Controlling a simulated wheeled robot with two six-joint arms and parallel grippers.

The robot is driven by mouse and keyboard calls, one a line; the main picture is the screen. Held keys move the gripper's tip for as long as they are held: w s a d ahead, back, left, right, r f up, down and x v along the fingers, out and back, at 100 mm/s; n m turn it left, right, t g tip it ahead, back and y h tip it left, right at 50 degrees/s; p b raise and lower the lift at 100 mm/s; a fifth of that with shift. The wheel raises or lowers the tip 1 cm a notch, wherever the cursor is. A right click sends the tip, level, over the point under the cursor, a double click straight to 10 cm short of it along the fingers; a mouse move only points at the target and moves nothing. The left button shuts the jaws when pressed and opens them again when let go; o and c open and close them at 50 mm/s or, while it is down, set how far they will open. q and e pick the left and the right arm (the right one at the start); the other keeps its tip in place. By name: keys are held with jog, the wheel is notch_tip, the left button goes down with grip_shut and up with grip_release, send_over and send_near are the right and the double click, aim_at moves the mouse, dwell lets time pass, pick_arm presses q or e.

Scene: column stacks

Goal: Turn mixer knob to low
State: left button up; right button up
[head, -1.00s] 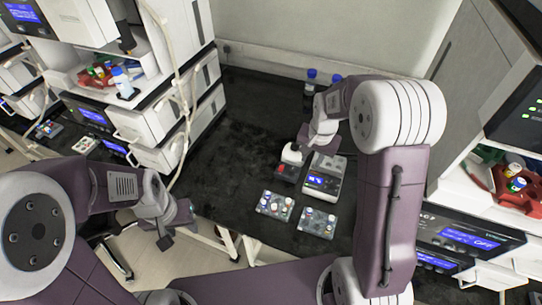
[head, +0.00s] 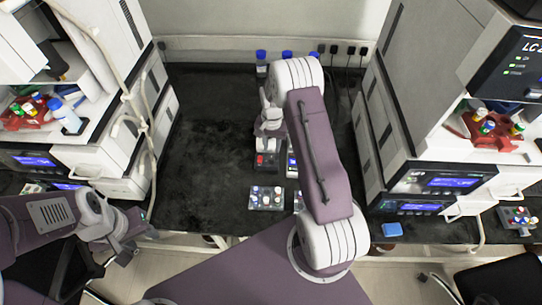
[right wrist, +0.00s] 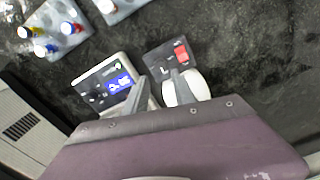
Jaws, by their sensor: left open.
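The mixer has a dark front panel with a red switch (head: 266,160). In the right wrist view its dark panel (right wrist: 158,60) shows the red switch and small white marks, with a round white part beside it (right wrist: 184,90). The knob is too small to make out its setting. My right gripper (right wrist: 158,76) is open above the mixer, its two fingers apart near the panel's lower edge; I cannot tell whether they touch it. In the head view the right arm partly covers this area. My left gripper (head: 138,240) is open and empty at the lower left, away from the mixer.
A device with a blue display (right wrist: 104,82) stands close beside the mixer. A clear vial rack (head: 266,198) lies in front. Blue-capped bottles (head: 261,62) stand at the back. Instrument stacks (head: 420,150) flank the dark bench (head: 205,130), which is clear left of the mixer.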

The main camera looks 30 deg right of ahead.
aim_at(272, 158)
notch_tip(272, 158, down, 8)
jog(key=shift+r+p, duration=0.2)
jog(key=shift+p, duration=0.35)
grip_shut()
